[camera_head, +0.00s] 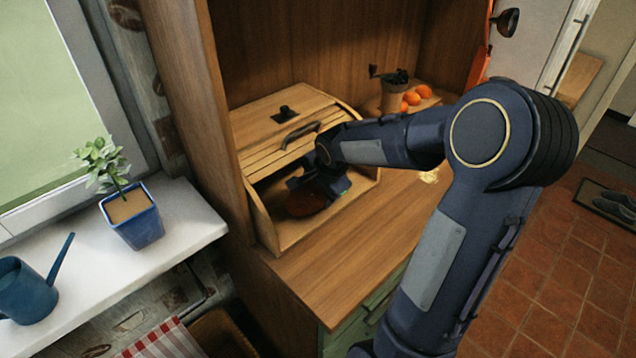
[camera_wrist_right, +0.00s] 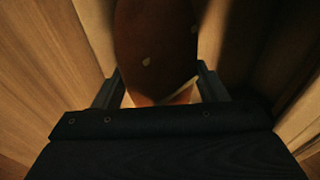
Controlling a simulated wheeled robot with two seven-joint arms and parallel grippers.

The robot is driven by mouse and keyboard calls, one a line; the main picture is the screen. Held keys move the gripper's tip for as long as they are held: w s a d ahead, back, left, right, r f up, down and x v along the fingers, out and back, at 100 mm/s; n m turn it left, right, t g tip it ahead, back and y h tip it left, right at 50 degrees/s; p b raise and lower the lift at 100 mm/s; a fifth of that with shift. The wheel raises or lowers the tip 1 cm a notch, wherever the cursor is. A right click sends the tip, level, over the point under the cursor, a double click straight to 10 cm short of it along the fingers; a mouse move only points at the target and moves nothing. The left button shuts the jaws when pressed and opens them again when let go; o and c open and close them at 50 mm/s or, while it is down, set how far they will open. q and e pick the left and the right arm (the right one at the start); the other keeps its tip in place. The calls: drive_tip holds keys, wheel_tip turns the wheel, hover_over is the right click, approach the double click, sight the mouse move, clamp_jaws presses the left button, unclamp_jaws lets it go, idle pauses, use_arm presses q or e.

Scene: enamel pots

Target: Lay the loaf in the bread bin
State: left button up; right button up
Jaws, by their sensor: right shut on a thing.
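The wooden bread bin (camera_head: 258,218) stands on the counter inside the cupboard, with its slatted roll lid raised and its front open. My right gripper (camera_head: 318,190) reaches into the bin's opening and is shut on the brown loaf (camera_head: 306,203). The loaf also fills the upper middle of the right wrist view (camera_wrist_right: 155,45), between the two fingers (camera_wrist_right: 158,88). My gripper and arm hide part of the loaf and the bin's right side. I cannot tell whether the loaf touches the bin's floor. My left gripper is not in view.
A coffee grinder (camera_head: 394,95) and several oranges (camera_head: 412,98) stand behind my right arm. The counter (camera_head: 335,262) in front of the bin is clear. A potted plant (camera_head: 132,214) and a blue watering can (camera_head: 28,290) stand on the windowsill at left.

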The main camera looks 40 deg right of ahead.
drive_tip(key=shift+w+d, duration=0.2)
drive_tip(key=shift+w, duration=0.35)
drive_tip(key=shift+s, duration=0.15)
drive_tip(key=shift+f, duration=0.1)
drive_tip(key=shift+f, duration=0.15)
drive_tip(key=o, duration=1)
